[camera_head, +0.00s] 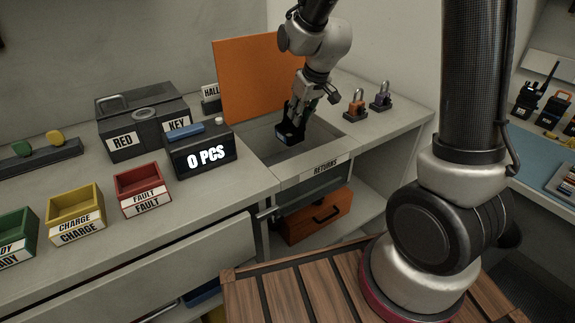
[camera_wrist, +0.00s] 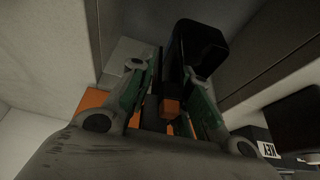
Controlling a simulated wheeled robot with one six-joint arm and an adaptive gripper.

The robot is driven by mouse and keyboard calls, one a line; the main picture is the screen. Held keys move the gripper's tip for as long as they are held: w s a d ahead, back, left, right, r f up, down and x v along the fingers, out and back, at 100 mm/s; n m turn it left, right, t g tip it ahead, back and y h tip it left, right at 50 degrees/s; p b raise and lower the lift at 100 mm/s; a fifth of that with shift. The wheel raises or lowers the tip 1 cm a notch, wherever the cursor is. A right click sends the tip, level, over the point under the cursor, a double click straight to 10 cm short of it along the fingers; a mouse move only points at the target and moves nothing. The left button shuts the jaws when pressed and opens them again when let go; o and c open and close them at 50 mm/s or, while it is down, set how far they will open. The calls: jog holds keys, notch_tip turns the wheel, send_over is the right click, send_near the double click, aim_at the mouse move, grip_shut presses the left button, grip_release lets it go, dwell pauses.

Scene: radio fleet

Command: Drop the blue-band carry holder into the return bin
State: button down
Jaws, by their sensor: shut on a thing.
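My gripper (camera_head: 298,110) points down and is shut on a black carry holder (camera_head: 289,134), which shows a small blue patch low down. In the wrist view the black holder (camera_wrist: 203,48) is between the two green-sided fingers of my gripper (camera_wrist: 172,92), and a small orange piece shows between them. The return bin (camera_head: 266,137) is a sunken rectangular opening in the counter, with a RETURNS label on its front edge. The holder hangs over this opening; its exact height above the floor of the bin is hard to tell.
An orange panel (camera_head: 258,80) stands upright behind the bin. A black counter box (camera_head: 203,157) reading 0 PCS stands left of it, near a RED case (camera_head: 142,125). Two padlock-like items (camera_head: 356,105) (camera_head: 381,97) stand to the right. Red (camera_head: 143,187) and yellow (camera_head: 76,212) trays sit at left.

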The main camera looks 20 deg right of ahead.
jog(key=shift+f, duration=1.85)
jog(key=c, duration=1.2)
grip_release()
jog(key=v, duration=1.2)
